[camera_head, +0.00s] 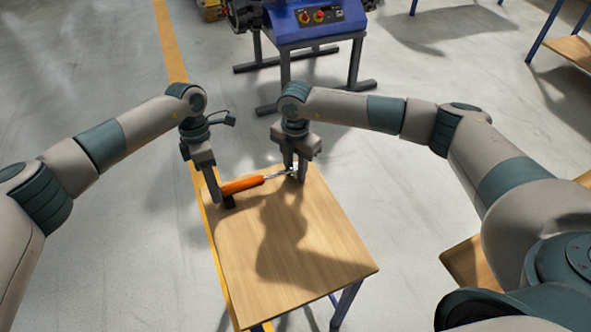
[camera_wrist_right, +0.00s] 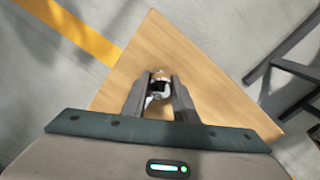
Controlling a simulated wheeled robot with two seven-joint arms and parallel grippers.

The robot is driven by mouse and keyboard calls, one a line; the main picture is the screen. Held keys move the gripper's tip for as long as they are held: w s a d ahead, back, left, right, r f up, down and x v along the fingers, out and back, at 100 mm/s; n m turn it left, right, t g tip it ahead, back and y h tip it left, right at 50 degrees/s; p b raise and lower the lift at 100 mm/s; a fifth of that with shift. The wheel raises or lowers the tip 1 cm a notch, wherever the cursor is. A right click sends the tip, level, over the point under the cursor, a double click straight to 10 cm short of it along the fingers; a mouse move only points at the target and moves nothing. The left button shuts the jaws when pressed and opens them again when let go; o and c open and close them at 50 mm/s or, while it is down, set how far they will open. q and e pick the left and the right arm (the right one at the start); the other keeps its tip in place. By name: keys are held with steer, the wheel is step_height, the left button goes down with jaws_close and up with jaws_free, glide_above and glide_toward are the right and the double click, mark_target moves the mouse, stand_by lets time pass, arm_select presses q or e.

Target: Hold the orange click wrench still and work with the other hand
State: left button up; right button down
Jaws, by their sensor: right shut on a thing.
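The orange click wrench (camera_head: 243,185) lies across the far part of a small wooden table (camera_head: 311,254), orange handle to the left and thin metal shaft to the right. My right gripper (camera_head: 296,174) points down at the metal end. In the right wrist view its fingers (camera_wrist_right: 160,82) are shut on the silvery and black end of the wrench (camera_wrist_right: 157,91). My left gripper (camera_head: 217,200) points down at the left end of the orange handle. Its finger hides part of that end, and its finger gap and contact with the handle do not show clearly.
The near part of the table top is bare, with arm shadows on it. A blue machine (camera_head: 316,24) with red buttons stands on the floor beyond. A yellow floor line (camera_head: 168,42) runs along the left. Another wooden surface (camera_head: 462,262) is at the right.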

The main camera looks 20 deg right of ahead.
arm_select(q)
steer(key=c, duration=0.7)
steer(key=shift+s+t, duration=0.1)
steer(key=shift+t, duration=0.2)
steer(key=shift+s+t, duration=0.2)
steer(key=shift+t, duration=0.7)
steer(key=shift+s+t, duration=0.25)
steer(key=shift+t, duration=1.05)
